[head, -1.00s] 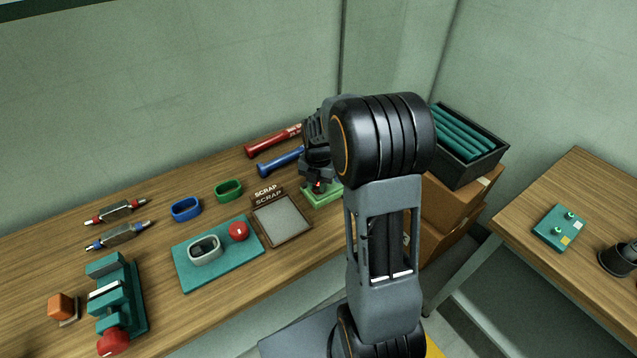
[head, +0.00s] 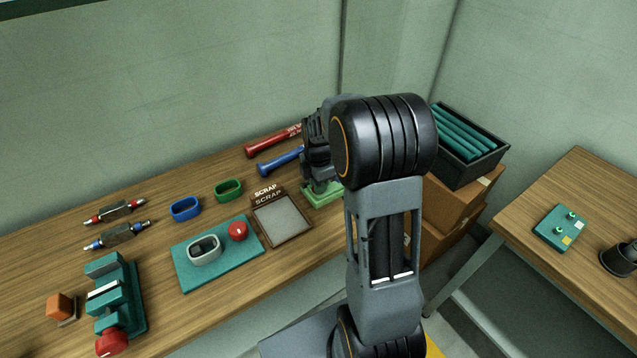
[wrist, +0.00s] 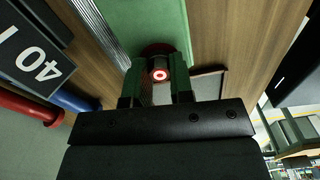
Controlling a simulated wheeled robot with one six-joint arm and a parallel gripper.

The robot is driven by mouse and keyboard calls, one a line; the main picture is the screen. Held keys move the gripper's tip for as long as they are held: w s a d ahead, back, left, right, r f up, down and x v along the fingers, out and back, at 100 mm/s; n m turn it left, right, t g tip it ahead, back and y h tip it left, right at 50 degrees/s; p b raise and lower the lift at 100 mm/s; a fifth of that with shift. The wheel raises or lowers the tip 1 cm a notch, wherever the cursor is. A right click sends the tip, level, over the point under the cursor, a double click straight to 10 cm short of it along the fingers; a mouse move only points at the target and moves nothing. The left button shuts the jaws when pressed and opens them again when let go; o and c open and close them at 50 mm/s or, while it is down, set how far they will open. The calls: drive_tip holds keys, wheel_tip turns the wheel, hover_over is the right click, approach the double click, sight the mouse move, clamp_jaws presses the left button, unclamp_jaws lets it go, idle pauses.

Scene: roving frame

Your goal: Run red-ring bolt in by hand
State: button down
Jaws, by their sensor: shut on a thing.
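In the head view my gripper (head: 320,182) is right over the green block (head: 324,196), and the bolt is hidden there. How deep the bolt sits in the block cannot be told.
A scrap tray (head: 306,236) lies just left of the block. Red (head: 265,145) and blue (head: 277,162) handled tools lie behind. A teal mat (head: 181,270) with a grey ring and red knob is further left. A black bin (head: 492,160) stands at right.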

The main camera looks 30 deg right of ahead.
drive_tip(key=m, duration=0.5)
drive_tip(key=shift+m, duration=0.3)
drive_tip(key=m, duration=2.1)
drive_tip(key=shift+m+b, duration=0.3)
drive_tip(key=shift+m, duration=0.1)
drive_tip(key=m, duration=1)
drive_tip(key=shift+m, duration=0.4)
drive_tip(key=m, duration=0.5)
drive_tip(key=shift+m, duration=0.4)
